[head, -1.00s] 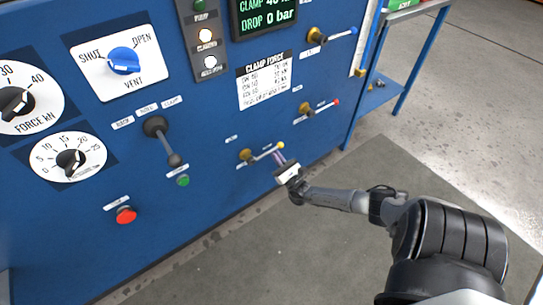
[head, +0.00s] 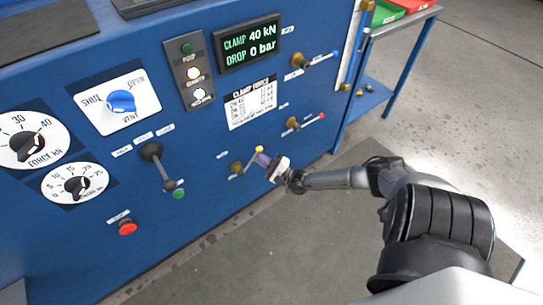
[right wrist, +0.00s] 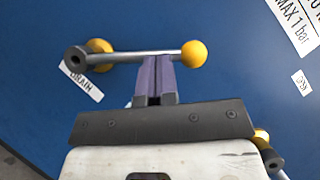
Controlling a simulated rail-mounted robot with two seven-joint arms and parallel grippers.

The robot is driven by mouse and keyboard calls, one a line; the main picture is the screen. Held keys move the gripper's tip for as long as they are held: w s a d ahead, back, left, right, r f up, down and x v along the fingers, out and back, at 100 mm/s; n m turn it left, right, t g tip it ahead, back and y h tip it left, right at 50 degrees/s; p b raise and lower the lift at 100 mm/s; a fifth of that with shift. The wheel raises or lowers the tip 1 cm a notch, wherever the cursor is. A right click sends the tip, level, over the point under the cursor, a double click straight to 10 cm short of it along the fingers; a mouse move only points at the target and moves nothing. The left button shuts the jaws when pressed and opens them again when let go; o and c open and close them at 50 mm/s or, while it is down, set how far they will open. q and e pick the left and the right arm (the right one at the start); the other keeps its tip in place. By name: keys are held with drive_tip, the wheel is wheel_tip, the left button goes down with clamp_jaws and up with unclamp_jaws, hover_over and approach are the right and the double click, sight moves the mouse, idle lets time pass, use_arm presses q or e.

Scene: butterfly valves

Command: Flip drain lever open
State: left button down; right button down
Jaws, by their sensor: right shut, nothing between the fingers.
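The drain lever is a grey bar with a yellow ball end (head: 259,150) on a brass pivot (head: 237,168), low on the blue panel. In the head view it slants up to the right. In the right wrist view its bar (right wrist: 135,56) crosses the top, with the DRAIN label (right wrist: 80,82) beside the pivot. My right gripper (head: 264,160) has its purple fingers (right wrist: 156,62) together and empty. Their tips are at the bar near the ball, on its lower side in the head view; exact contact is hard to tell. My left gripper is not in view.
A black-handled lever (head: 160,168) and a red button (head: 127,228) are to the left. A blue-framed side table (head: 408,20) stands at right. Floor in front is open.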

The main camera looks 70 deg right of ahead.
drive_tip(key=a+r+n+g+p, duration=0.1)
drive_tip(key=n+p, duration=0.1)
drive_tip(key=w+a+r+n+g+y+p, duration=0.1)
drive_tip(key=n+p, duration=0.1)
drive_tip(key=w+a+r+n+g+y+p, duration=0.1)
drive_tip(key=n+p, duration=0.1)
drive_tip(key=shift+a+r+n, duration=0.25)
drive_tip(key=shift+a+n, duration=0.05)
drive_tip(key=shift+w+a+p, duration=0.4)
drive_tip(key=shift+a+p, duration=0.1)
drive_tip(key=p, duration=0.2)
approach(252, 160)
wheel_tip(252, 160, up, 4)
drive_tip(key=s, duration=0.3)
